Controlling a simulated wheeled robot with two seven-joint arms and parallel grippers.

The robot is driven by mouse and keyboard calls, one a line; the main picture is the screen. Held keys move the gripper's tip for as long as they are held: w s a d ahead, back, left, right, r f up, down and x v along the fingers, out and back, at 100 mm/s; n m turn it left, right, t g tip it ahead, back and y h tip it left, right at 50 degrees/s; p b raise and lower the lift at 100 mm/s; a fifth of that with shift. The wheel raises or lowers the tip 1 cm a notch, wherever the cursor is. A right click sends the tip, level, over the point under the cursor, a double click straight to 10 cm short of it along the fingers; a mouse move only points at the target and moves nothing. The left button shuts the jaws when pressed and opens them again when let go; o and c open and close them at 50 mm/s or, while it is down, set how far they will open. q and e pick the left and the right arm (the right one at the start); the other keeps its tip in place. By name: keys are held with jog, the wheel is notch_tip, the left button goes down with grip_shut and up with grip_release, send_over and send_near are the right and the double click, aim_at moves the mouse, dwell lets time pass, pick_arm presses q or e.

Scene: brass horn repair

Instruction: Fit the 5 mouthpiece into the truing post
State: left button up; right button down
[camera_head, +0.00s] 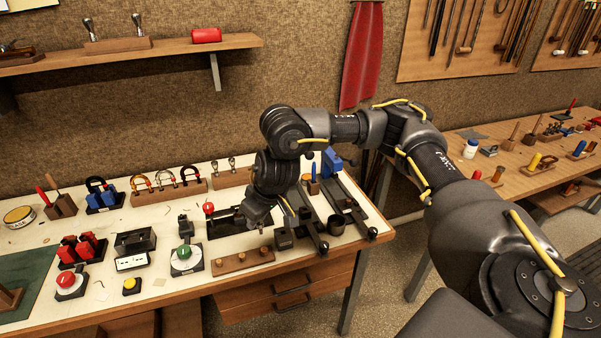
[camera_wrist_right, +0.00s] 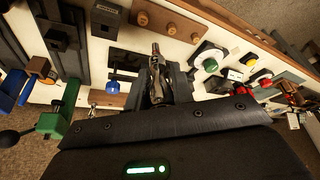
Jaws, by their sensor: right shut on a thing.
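My right gripper (camera_head: 258,217) reaches down over the right part of the white bench top. In the right wrist view its fingers (camera_wrist_right: 157,85) are shut on a slim metallic piece (camera_wrist_right: 155,58), likely the mouthpiece. Any number on it is too small to read. Two silver mouthpieces (camera_head: 231,162) stand in a wooden block at the back of the bench, behind the gripper. A dark plate (camera_head: 226,226) lies beside and partly behind the gripper. I cannot tell for sure which fixture is the truing post. My left gripper is not in view.
A wooden block with brass pegs (camera_head: 243,262) lies at the front edge. A green-knobbed device (camera_head: 185,259) stands left of it. A red-knobbed lever (camera_head: 209,208) stands close to the gripper.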

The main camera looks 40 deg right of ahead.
pick_arm(q)
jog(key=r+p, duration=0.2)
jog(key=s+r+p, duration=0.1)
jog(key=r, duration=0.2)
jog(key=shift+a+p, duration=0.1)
jog(key=shift+p, duration=0.3)
pick_arm(e)
jog(key=w+d+m+h, duration=0.1)
jog(key=w+d+m, duration=0.1)
jog(key=d, duration=0.8)
jog(key=w+d+f+m+h, duration=0.1)
jog(key=w+d+m, duration=0.2)
jog(key=d, duration=0.7)
jog(key=shift+w+f, duration=0.15)
jog(key=shift+w, duration=0.65)
jog(key=shift+d, duration=0.1)
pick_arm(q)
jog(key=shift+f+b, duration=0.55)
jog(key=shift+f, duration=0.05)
pick_arm(e)
jog(key=shift+f, duration=2.85)
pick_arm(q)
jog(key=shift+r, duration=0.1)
